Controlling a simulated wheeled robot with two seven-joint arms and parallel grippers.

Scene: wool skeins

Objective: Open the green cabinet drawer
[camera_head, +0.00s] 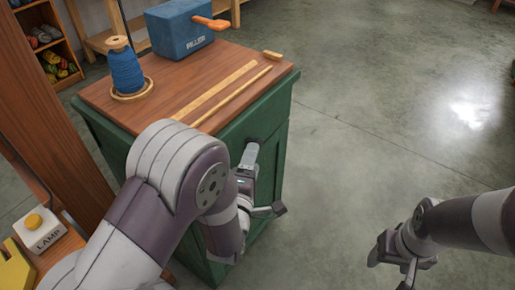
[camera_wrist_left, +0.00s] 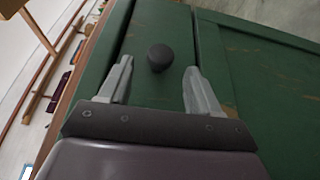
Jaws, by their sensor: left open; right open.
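The green cabinet (camera_head: 265,118) stands left of centre in the head view, under a brown wooden top. Its drawer front (camera_wrist_left: 150,30) fills the middle of the left wrist view, with a dark round knob (camera_wrist_left: 160,58) on it. My left gripper (camera_head: 258,182) is at the cabinet's front; in the left wrist view its open fingers (camera_wrist_left: 158,78) lie on either side of the knob, with gaps visible. My right gripper (camera_head: 390,268) is open and empty over the floor at lower right.
On the cabinet top are a blue yarn cone (camera_head: 125,70), a blue box (camera_head: 180,28) with an orange handle, a ruler (camera_head: 218,90) and a thin stick (camera_head: 235,95). A lamp button (camera_head: 40,228) sits at lower left. The concrete floor (camera_head: 400,110) to the right is clear.

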